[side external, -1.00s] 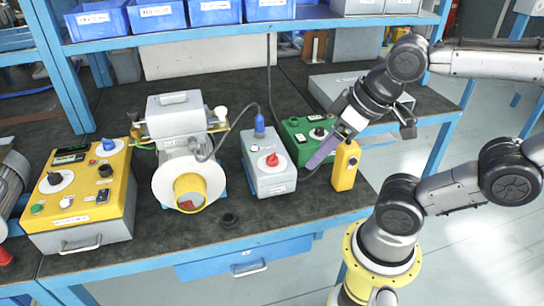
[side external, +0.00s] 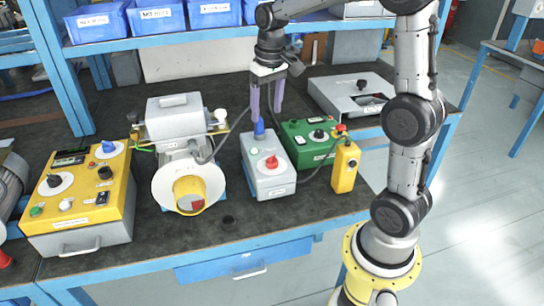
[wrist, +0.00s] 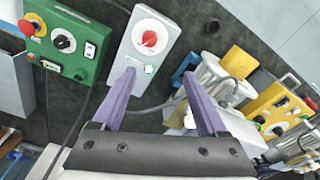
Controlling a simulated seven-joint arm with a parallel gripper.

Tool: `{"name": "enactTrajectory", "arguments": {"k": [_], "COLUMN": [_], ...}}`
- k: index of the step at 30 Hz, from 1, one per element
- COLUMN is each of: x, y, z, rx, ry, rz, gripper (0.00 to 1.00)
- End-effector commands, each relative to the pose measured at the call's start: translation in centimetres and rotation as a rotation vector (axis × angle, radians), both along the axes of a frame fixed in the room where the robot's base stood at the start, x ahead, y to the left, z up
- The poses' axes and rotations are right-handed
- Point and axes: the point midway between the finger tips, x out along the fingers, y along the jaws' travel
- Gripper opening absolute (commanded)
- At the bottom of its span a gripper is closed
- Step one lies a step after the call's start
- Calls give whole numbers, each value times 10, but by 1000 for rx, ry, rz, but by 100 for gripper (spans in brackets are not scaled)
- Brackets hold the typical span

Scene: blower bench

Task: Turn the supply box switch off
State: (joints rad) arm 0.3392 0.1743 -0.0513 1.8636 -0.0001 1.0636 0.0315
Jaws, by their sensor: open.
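The grey supply box (side external: 268,178) stands mid-bench, with a red rotary switch (side external: 271,162) on a white dial on its top. A blue plug (side external: 259,129) with a cable is at its back end. The wrist view shows the box (wrist: 137,62) and the red switch (wrist: 150,39) at upper middle; the switch's pointing direction is too small to read surely. My gripper (side external: 266,112) points down above the back end of the box, near the plug. Its purple fingers (wrist: 158,74) are apart with nothing between them, away from the switch.
A green box (side external: 308,152) and a yellow pendant (side external: 345,168) with a red button stand right of the supply box. The blower (side external: 188,175) stands left, and a yellow control box (side external: 82,195) further left. A shelf with blue bins (side external: 157,16) hangs behind.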

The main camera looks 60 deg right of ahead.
Motion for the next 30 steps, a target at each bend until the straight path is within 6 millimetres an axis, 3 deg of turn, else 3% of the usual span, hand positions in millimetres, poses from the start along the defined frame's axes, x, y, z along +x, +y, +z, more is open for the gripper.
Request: {"name": "enactTrajectory", "arguments": {"k": [3,8,14,30], "x": [4,1,0,0], "y": [-18,-27,-28,-27], "z": [-25,-41,-62,-159], "rx": [21,34,35,34], "ry": [54,89,91,89], "rz": [-40,-65,-67,-65], "gripper": [76,76,76,76]}}
